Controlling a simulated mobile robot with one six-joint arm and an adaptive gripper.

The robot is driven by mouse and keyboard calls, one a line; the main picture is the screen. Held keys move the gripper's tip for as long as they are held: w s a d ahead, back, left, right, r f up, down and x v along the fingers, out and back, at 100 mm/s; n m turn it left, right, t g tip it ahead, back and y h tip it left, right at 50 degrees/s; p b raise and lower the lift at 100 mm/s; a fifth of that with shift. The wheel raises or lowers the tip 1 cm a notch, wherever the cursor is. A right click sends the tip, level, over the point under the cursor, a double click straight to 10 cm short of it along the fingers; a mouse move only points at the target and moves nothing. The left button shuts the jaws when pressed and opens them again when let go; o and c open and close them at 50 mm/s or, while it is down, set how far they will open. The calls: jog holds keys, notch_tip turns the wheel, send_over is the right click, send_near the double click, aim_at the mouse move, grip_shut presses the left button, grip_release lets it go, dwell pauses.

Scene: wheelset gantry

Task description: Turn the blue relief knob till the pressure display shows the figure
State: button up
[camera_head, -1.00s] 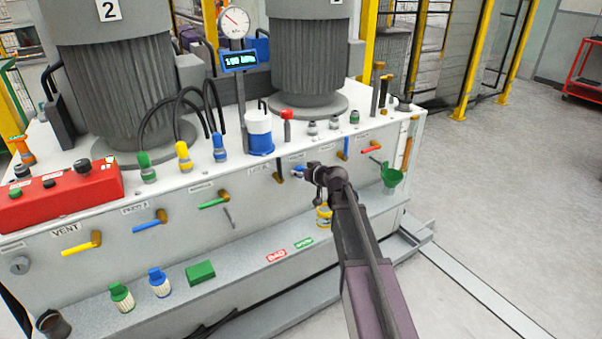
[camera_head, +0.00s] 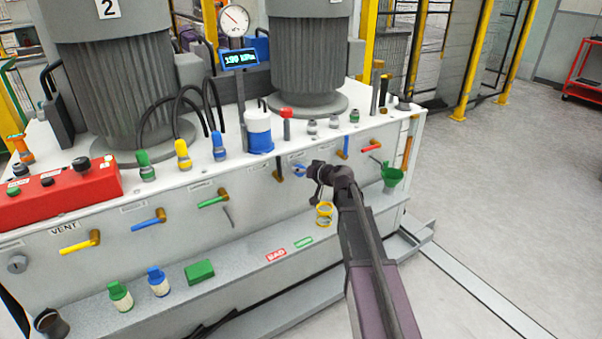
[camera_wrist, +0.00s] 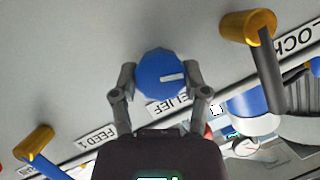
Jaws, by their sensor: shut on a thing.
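The blue relief knob (camera_wrist: 161,75) is a faceted knob with a white index line, on the grey front panel above a label reading "RELIEF". My gripper (camera_wrist: 163,82) has one finger on each side of it and is shut on it. In the head view, the blue knob (camera_head: 298,170) shows just left of my gripper (camera_head: 310,174), partly covered by it. The pressure display (camera_head: 239,59) is a small blue box on a post with lit digits, seemingly "190 kPa", though small. A round dial gauge (camera_head: 233,20) sits above it.
An orange-ended lever (camera_wrist: 248,28) sticks out right of my fingers in the wrist view, another (camera_wrist: 35,142) at lower left. In the head view, a green funnel (camera_head: 392,175) is right of my gripper and a yellow-rimmed container (camera_head: 323,221) below. Open floor lies right.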

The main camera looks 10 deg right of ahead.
jog(key=m+y+b, duration=0.2)
jog(key=m, duration=0.1)
jog(key=m+y+b, duration=0.1)
jog(key=shift+w+f+m, duration=0.1)
jog(key=shift+f+m, duration=0.2)
jog(key=m+y+b, duration=0.1)
jog(key=m+b, duration=0.1)
jog(key=m, duration=0.1)
jog(key=shift+r+t, duration=0.1)
jog(key=shift+t, duration=0.2)
jog(key=shift+m, duration=0.4)
jog(key=o, duration=1.1)
jog(key=shift+o, duration=0.2)
jog(key=shift+r, duration=0.1)
